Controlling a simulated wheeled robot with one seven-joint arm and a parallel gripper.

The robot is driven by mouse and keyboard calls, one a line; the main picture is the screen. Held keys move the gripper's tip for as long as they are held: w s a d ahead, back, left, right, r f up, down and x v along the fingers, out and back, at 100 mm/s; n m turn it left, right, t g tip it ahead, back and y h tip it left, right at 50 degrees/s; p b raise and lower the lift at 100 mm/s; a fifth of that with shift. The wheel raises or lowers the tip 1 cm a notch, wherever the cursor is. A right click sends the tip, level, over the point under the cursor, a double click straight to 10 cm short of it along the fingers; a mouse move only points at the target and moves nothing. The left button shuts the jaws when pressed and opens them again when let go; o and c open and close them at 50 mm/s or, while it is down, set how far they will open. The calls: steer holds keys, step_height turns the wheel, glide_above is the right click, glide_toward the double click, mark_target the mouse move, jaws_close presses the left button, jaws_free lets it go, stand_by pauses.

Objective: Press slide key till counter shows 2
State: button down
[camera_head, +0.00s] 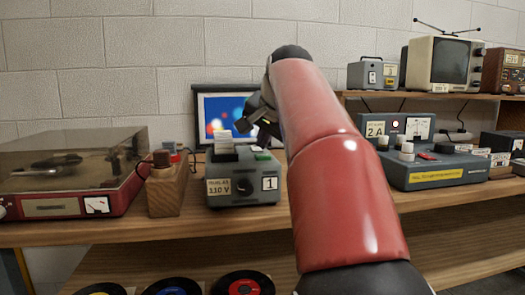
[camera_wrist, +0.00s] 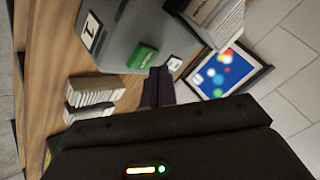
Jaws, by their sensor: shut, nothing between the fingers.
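The grey slide projector (camera_head: 243,193) stands on the wooden bench, with a dark knob and a "110 V" label on its front. Its counter (camera_head: 269,183) reads 1; the same 1 shows in the wrist view (camera_wrist: 91,30). The green key (camera_head: 263,155) is on its top right; it also shows in the wrist view (camera_wrist: 142,57). White slides (camera_head: 222,143) stand upright on top. My gripper (camera_head: 243,124) is shut and empty above the projector. In the wrist view its fingertips (camera_wrist: 160,73) appear just beside the green key; contact cannot be told.
A lit screen (camera_head: 222,108) stands behind the projector. A wooden block with a brown knob (camera_head: 165,185) and a record player (camera_head: 70,175) are to the left. A grey console (camera_head: 430,172) is to the right. Slide stacks (camera_wrist: 92,92) lie beside the projector.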

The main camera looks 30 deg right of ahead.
mark_target(263, 156)
steer(key=shift+r, duration=0.1)
step_height(263, 156, up, 3)
steer(key=p, duration=0.3)
steer(key=shift+r, duration=0.95)
steer(key=s+a+f+n+g, duration=0.1)
steer(key=s+a+f+n, duration=0.2)
steer(key=s+a+f, duration=0.2)
steer(key=s+a+f+n+g+y, duration=0.1)
steer(key=s+a+f+n, duration=0.3)
steer(key=s+f, duration=0.8)
steer(key=s+a+f+n+g, duration=0.1)
steer(key=s+a+f+n, duration=0.3)
steer(key=f, duration=1.2)
steer(key=s+a, duration=0.2)
steer(key=s, duration=0.2)
steer(key=shift+s+a+f+y, duration=0.15)
steer(key=shift+s+f+y, duration=0.15)
steer(key=shift+f, duration=0.05)
steer(key=shift+r, duration=0.1)
